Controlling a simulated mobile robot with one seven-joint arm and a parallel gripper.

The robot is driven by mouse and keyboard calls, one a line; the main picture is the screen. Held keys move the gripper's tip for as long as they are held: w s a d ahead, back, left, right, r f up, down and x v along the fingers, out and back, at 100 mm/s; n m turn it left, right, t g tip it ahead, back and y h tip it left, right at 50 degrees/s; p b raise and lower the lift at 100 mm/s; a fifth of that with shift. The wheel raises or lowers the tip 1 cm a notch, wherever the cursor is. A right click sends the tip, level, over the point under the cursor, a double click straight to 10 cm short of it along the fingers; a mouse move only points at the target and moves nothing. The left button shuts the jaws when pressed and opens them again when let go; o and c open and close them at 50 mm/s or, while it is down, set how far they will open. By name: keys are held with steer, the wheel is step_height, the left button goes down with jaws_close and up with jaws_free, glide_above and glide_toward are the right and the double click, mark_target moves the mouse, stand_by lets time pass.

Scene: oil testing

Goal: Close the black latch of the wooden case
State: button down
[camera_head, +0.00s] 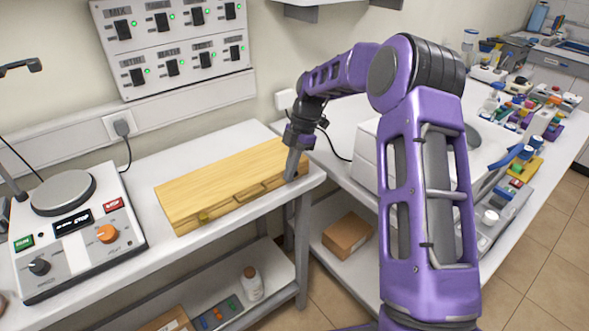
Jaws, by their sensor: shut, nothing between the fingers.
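The wooden case (215,188) lies flat on the white bench, and its lid looks down. Its front side faces the room, with a handle (250,191) in the middle. A small brass-coloured fitting (204,216) shows near the left end of the front. My gripper (290,177) is shut and empty. It points down at the right end of the case's front, touching or very close to it; I cannot tell which. I cannot make out the black latch; my gripper hides part of the case's right front end.
A hotplate device (75,235) with buttons and knobs stands left of the case. A switch panel (170,38) hangs on the wall behind. The bench's front edge runs close along the case. A second bench with a white machine and colourful racks (545,115) lies right.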

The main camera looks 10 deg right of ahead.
steer(key=shift+s+a+r, duration=0.1)
steer(key=shift+s+a, duration=0.15)
steer(key=shift+a, duration=0.1)
steer(key=shift+r, duration=0.75)
steer(key=v, duration=1.7)
steer(key=shift+r, duration=0.2)
steer(key=shift+w, duration=0.1)
